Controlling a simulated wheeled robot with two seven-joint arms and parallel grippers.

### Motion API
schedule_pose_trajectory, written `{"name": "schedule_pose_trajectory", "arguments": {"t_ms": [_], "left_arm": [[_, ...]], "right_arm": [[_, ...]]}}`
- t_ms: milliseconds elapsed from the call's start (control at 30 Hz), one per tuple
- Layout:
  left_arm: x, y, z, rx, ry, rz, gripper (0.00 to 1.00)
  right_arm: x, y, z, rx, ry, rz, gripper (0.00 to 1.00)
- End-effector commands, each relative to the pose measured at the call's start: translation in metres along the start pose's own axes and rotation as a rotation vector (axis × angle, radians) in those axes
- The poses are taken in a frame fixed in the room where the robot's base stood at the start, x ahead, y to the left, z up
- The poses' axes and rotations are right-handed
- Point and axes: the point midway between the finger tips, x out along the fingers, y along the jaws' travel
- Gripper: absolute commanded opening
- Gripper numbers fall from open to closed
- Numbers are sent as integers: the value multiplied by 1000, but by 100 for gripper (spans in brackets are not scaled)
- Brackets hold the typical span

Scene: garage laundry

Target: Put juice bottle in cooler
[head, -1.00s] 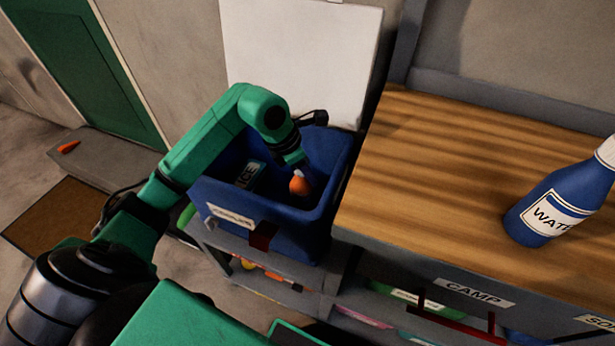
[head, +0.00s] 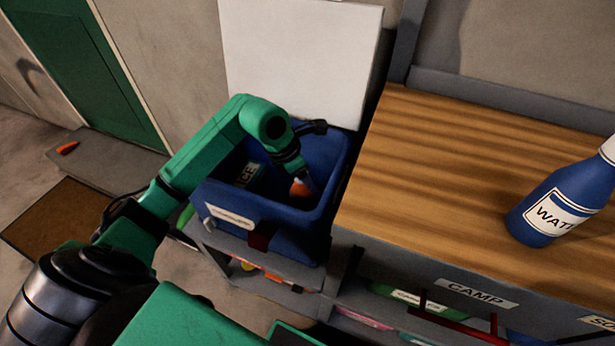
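The blue cooler (head: 215,197) stands open left of the wooden worktop, with its white lid (head: 300,60) raised behind it. My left arm reaches over the cooler, and my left gripper (head: 298,177) points down inside its right part. An orange-topped bottle (head: 300,188), which looks like the juice bottle, is at the fingertips, and the gripper appears shut on it. Its lower part is dark or hidden, so I cannot tell whether it touches the cooler floor. An ice pack (head: 250,174) lies in the cooler's left part. My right gripper is not in view.
A blue water bottle (head: 560,208) stands on the wooden worktop (head: 430,170) at the right. Drawers with red handles and a CAMP label (head: 476,292) are below. A low shelf (head: 290,290) holds small items. A brown mat (head: 65,215) lies at the left.

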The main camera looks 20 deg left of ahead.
Motion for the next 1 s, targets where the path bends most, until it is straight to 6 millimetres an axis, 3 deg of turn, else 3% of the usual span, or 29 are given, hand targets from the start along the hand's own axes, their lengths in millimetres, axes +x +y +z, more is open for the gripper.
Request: {"name": "schedule_pose_trajectory", "arguments": {"t_ms": [167,400,533,700,1000], "left_arm": [[-19,2,3,0,-1,5,71],[-87,2,3,1,-1,6,71],[-114,1,3,0,-1,4,71],[-126,0,2,0,0,0,71],[-125,0,2,0,0,0,71]], "right_arm": [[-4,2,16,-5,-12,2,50],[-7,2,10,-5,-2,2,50],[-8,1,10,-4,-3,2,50],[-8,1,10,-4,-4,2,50],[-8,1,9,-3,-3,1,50]]}}
